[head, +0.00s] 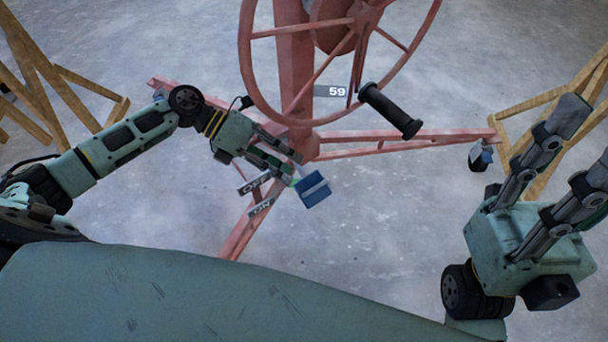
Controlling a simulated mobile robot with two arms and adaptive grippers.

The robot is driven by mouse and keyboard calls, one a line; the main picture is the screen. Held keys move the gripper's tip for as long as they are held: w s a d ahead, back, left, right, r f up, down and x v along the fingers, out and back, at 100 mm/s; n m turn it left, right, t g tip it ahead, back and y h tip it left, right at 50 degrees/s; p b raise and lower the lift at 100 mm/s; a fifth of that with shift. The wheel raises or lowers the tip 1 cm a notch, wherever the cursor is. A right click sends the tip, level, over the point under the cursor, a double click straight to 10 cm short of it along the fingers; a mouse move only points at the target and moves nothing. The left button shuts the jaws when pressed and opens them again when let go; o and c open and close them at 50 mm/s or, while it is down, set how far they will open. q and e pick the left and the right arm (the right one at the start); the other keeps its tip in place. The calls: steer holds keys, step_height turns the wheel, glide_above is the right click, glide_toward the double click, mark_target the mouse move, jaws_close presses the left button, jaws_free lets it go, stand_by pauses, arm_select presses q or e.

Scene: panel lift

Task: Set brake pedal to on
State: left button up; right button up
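The blue brake pedal (313,189), with a lighter stripe, sits low by the red stand, beside an OFF label (255,183) and an ON label (262,207). My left gripper (294,168) reaches down from the left, with its fingertips just up and left of the pedal. Its fingers look spread apart. I cannot tell whether they touch the pedal, and its lever is mostly hidden behind the gripper. My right gripper (585,138) is at the right edge, far from the pedal, with its fingers apart and empty.
A red hand wheel (247,62) with a black handle (390,110) rises above the pedal. A plate reading 59 (331,91) is near it. Red legs (400,136) spread over the concrete floor. Wooden trestles (45,75) stand left and right (540,100).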

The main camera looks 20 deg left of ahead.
arm_select(q)
steer(key=shift+v, duration=1.3)
